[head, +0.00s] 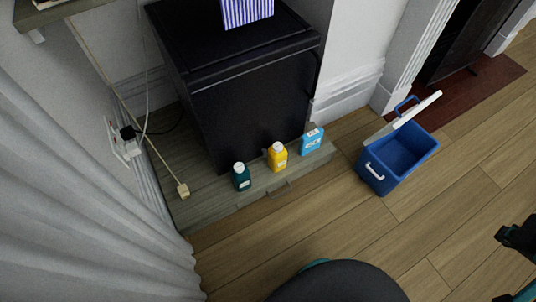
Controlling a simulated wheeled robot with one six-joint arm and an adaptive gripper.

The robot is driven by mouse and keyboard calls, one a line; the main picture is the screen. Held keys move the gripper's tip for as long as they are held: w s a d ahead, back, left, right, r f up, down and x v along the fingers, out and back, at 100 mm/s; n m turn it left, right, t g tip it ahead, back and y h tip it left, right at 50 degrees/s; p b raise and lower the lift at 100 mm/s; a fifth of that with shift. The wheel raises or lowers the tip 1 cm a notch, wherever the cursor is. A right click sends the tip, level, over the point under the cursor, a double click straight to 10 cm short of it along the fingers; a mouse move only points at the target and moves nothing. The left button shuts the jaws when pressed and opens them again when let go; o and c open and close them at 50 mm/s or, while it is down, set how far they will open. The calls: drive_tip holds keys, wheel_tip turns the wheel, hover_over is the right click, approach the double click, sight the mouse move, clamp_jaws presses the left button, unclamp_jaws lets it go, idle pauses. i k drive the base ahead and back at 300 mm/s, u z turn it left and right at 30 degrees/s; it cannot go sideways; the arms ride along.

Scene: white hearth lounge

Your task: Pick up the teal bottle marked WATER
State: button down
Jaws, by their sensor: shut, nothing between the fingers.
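The teal bottle (241,177) has a white cap and a pale label, too small to read. It stands upright on the low grey wooden platform (222,213), leftmost of three containers in front of the black cabinet. What looks like part of my gripper (511,236) is a dark shape cut off by the right edge. It is shut and empty, far to the right of the bottle and apart from it. Its fingertips are hard to make out.
A yellow bottle (277,157) and a blue container (312,141) stand right of the teal bottle. The black cabinet (250,108) rises close behind. A blue cooler (377,171) with its lid open stands on the floor. A curtain (85,210) hangs left.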

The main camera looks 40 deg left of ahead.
sight(240, 175)
drive_tip(key=i, duration=0.55)
drive_tip(key=u, duration=2.75)
drive_tip(key=i, duration=0.5)
drive_tip(key=k, duration=0.5)
drive_tip(key=u, duration=2.05)
drive_tip(key=k, duration=0.75)
drive_tip(key=z, duration=0.65)
drive_tip(key=i, duration=0.3)
